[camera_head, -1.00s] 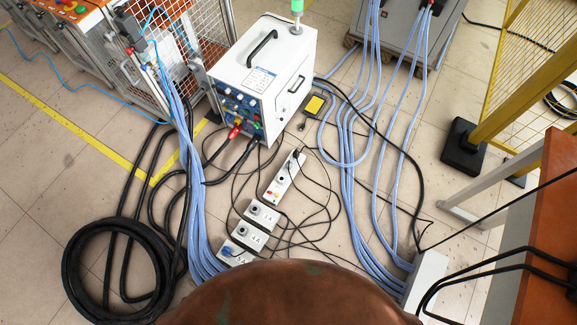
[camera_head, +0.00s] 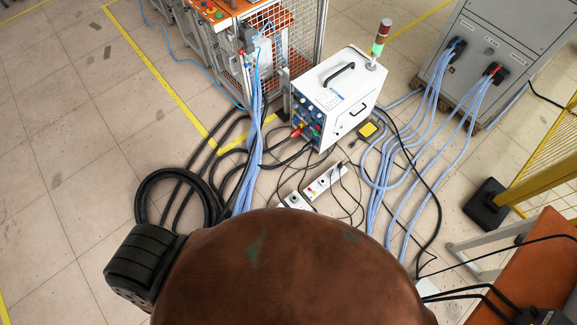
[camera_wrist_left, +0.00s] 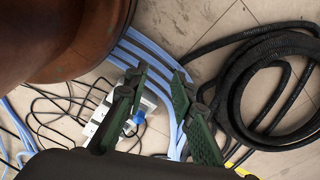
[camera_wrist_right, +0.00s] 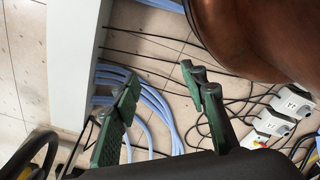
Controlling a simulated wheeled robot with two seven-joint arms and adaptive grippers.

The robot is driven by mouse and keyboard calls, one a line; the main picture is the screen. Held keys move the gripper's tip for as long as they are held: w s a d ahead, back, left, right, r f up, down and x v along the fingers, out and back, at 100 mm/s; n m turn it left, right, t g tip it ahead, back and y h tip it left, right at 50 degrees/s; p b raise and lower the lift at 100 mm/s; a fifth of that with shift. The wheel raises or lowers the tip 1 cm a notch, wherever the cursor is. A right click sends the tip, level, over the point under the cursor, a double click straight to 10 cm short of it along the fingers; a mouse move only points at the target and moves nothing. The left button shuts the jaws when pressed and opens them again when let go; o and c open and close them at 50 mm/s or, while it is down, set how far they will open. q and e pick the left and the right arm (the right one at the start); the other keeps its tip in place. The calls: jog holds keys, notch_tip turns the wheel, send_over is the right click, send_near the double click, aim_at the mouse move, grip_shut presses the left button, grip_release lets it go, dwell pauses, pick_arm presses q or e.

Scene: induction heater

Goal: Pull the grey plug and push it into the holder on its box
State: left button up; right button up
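Small white socket boxes lie on the floor among cables. In the head view, one box (camera_head: 293,201) shows just above the brown rounded surface, which hides what is below it. In the right wrist view, two boxes (camera_wrist_right: 292,101) (camera_wrist_right: 271,124) lie at the right with round grey fittings on top. I cannot tell which fitting is the grey plug or its holder. In the left wrist view, a blue plug (camera_wrist_left: 138,117) sits at a white box. My left gripper (camera_wrist_left: 156,84) is open and empty above the floor. My right gripper (camera_wrist_right: 160,78) is open and empty, left of the boxes.
A white power strip (camera_head: 325,180) lies before the white heater unit (camera_head: 342,95). Blue hoses and black cables cross the floor. A black hose coil (camera_head: 150,190) lies at left. A grey cabinet (camera_head: 490,50) stands at back right, a yellow fence (camera_head: 545,175) at right. The left floor is clear.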

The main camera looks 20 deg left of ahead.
pick_arm(q)
jog(key=s+r+p, duration=0.4)
jog(key=r+p, duration=0.2)
jog(key=shift+s+a, duration=0.3)
jog(key=shift+a, duration=0.15)
pick_arm(e)
jog(key=s+d+r, duration=0.1)
jog(key=s+r, duration=0.3)
jog(key=r, duration=0.2)
jog(key=shift+s, duration=0.3)
